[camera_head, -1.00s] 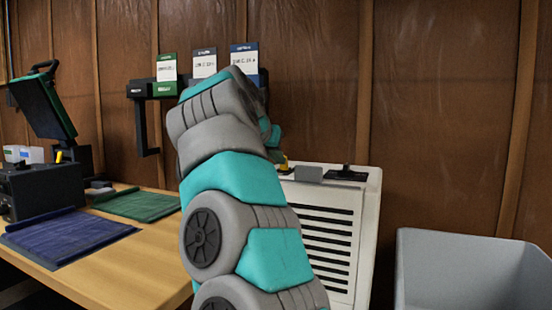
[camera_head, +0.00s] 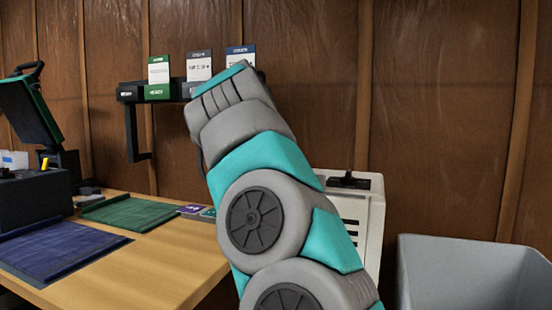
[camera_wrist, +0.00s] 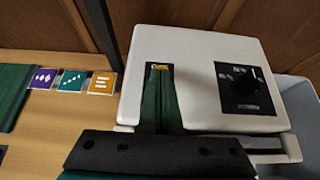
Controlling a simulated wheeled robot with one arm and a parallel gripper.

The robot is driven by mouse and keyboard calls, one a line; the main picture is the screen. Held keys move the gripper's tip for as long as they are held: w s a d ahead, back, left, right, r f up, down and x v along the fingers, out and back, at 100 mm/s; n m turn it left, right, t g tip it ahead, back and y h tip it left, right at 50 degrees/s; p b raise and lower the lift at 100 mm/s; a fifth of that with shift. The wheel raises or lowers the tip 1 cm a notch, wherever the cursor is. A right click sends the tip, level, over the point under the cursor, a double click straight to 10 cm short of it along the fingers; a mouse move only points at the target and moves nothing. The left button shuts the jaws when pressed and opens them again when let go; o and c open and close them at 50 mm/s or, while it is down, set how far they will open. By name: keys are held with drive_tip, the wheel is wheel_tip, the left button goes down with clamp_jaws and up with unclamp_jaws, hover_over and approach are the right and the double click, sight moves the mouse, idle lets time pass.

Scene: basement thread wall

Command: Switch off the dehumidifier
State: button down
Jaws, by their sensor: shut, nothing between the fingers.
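The dehumidifier (camera_head: 374,210) is a white cabinet with dark front slats, partly hidden behind my arm in the head view. Its white top (camera_wrist: 205,50) fills the middle of the wrist view. A black panel with a dial knob (camera_wrist: 245,85) sits at the top's right side; it also shows in the head view (camera_head: 348,181). My gripper (camera_wrist: 160,75) is shut and empty, its dark green fingers reaching over the top's left part, left of and apart from the dial. A yellow patch shows at the fingertips; I cannot tell whether it is on the finger or beneath. The head view hides my gripper.
A wooden table (camera_head: 150,262) with blue (camera_head: 55,248) and green mats (camera_head: 130,210) stands left. Picture tiles (camera_wrist: 72,81) lie near its edge. A grey bin (camera_head: 460,270) stands right. A wall rack (camera_head: 135,105) holds cards.

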drive_tip(key=shift+w+d, duration=0.1)
drive_tip(key=shift+w, duration=0.05)
drive_tip(key=shift+r, duration=0.1)
drive_tip(key=shift+r+p, duration=0.8)
